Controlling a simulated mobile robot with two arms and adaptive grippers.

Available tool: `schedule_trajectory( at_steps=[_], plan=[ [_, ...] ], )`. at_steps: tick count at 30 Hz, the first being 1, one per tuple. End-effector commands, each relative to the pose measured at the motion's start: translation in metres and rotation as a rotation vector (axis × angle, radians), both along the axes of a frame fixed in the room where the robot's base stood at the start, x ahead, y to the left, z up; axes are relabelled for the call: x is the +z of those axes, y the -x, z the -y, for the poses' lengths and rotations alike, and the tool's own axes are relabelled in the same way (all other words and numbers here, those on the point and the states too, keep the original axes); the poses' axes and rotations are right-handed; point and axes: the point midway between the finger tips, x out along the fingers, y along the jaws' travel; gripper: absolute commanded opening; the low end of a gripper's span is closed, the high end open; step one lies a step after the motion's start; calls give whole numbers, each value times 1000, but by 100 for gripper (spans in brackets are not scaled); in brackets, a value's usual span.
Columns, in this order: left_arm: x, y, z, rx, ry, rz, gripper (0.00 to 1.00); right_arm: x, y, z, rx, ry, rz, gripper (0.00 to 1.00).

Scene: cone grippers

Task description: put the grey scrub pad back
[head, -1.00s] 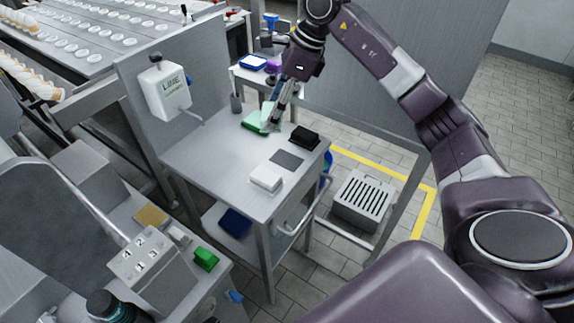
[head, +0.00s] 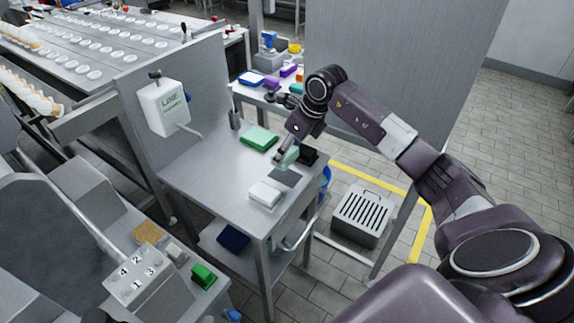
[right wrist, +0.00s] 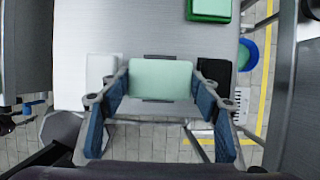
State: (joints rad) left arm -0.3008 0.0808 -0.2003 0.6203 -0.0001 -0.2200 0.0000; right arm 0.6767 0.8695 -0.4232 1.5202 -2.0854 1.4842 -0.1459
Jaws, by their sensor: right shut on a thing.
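My right gripper (head: 286,160) is shut on a pale grey-green pad (right wrist: 160,78), the only thing here that may be the grey scrub pad. It holds the pad over the steel table, by the dark grey square (head: 281,179). In the right wrist view the pad sits level between the blue fingers and covers most of what is below; dark strips show past its edges. A white pad stack (head: 265,194) lies on one side of the square and a black pad stack (head: 310,155) on the other. My left gripper is not in view.
A blue bucket (head: 326,178) is beside the table's right side.

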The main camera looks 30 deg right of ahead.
Motion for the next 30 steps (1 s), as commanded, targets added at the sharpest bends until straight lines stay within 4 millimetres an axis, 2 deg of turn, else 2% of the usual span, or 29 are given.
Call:
schedule_trajectory(
  at_steps=[3,8,16,27,28,30],
  plan=[
    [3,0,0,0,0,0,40,-16,0,0,-1,-1,-1,38],
    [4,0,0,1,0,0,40,-26,0,0,0,-1,1,38],
    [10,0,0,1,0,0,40,-62,0,-1,0,-2,-2,38],
    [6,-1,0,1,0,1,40,-69,0,0,1,0,1,38],
    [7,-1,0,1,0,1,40,-67,0,0,1,0,2,59],
    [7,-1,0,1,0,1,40,-67,0,0,1,0,1,67]
  ],
)
